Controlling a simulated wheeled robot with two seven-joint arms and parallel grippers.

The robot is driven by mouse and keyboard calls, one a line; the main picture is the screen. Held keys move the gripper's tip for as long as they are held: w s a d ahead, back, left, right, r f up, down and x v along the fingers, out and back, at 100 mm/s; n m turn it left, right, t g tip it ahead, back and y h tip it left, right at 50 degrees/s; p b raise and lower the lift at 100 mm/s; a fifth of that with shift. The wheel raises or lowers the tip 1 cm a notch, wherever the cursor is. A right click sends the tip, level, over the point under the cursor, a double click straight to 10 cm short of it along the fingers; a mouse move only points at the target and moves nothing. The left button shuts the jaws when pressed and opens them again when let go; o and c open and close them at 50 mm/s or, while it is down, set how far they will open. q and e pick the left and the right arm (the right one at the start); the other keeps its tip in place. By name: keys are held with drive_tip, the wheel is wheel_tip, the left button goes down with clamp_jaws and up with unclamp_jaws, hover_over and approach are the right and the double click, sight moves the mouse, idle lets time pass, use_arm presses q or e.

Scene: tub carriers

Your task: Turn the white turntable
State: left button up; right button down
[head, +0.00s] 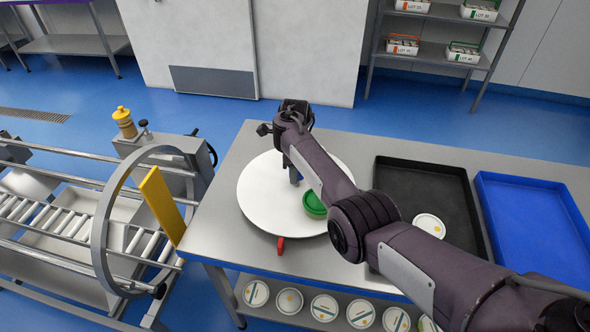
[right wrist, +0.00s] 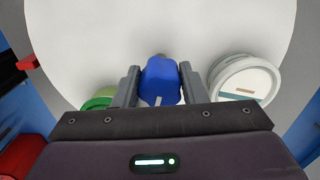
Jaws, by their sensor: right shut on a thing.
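The white turntable (head: 262,205) is a round disc on the grey table; it also fills much of the right wrist view (right wrist: 150,28). My right gripper (right wrist: 160,85) is over it, its fingers shut on a blue knob-like thing (right wrist: 160,80) with a grey end. In the head view my right gripper (head: 294,177) points down at the disc and my arm hides the blue thing. A green tub (head: 314,204) sits on the disc and shows at lower left in the wrist view (right wrist: 97,100). A white-lidded tub (right wrist: 246,80) is right of the fingers. My left gripper is not in view.
A red marker (head: 281,245) is at the disc's near edge. A black tray (head: 420,180) holding a white-lidded tub (head: 429,225) and a blue tray (head: 525,215) lie to the right. A roller conveyor with a ring frame (head: 105,215) stands left. Several tubs sit on the shelf below.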

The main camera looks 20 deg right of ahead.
drive_tip(key=shift+w+m+b, duration=0.15)
drive_tip(key=shift+m+b, duration=0.45)
drive_tip(key=shift+m, duration=1.3)
drive_tip(key=shift+m+b, duration=1.1)
drive_tip(key=shift+m, duration=1)
drive_tip(key=shift+d+r+m+b, duration=0.15)
drive_tip(key=shift+m+b, duration=0.15)
drive_tip(key=shift+m, duration=0.3)
drive_tip(key=c, duration=0.9)
unclamp_jaws()
wheel_tip(320, 180, up, 8)
drive_tip(key=shift+f, duration=0.2)
drive_tip(key=shift+r, duration=0.1)
